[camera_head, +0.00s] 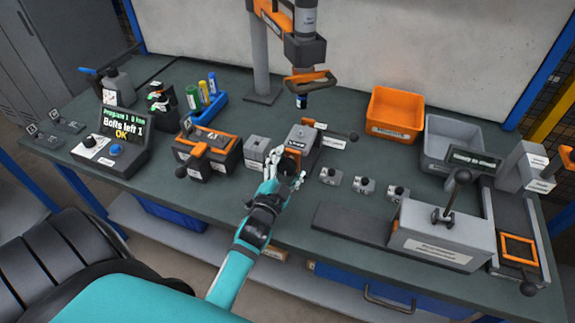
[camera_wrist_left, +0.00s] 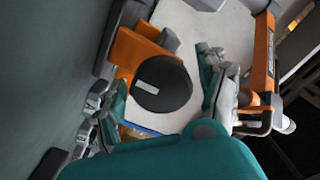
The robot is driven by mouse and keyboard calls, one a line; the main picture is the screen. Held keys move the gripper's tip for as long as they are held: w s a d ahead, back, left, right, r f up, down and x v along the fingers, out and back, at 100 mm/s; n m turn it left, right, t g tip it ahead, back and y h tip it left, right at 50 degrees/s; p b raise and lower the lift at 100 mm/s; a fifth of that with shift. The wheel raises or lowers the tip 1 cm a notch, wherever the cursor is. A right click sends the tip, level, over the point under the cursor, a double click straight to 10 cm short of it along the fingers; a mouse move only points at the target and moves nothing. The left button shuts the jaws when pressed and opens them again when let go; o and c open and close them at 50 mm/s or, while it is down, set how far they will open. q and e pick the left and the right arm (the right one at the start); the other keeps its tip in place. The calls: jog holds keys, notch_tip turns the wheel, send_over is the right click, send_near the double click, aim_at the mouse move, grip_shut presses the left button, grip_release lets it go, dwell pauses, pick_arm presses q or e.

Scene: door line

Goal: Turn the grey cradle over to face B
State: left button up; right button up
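The grey cradle (camera_head: 302,135) sits near the middle of the bench, with an orange part (camera_head: 291,153) on its front and a small dark label; I cannot read which face is up. A round black knob (camera_wrist_left: 162,85) stands out from the orange part (camera_wrist_left: 128,48) in the left wrist view. My left gripper (camera_head: 286,172) is right in front of the cradle. In the wrist view its fingers (camera_wrist_left: 160,98) are spread to either side of the knob, with gaps showing. My right gripper is not in view.
An orange-and-grey tool (camera_head: 305,75) hangs above and behind the cradle. A grey block (camera_head: 257,150) and an orange-black fixture (camera_head: 208,152) stand to the left. Small knobbed blocks (camera_head: 363,186) stand to the right. An orange bin (camera_head: 395,112) and a grey bin (camera_head: 452,140) are behind.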

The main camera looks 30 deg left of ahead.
pick_arm(q)
jog(key=shift+r, duration=0.1)
jog(key=v, duration=0.7)
jog(key=shift+s, duration=0.25)
dwell(0.5)
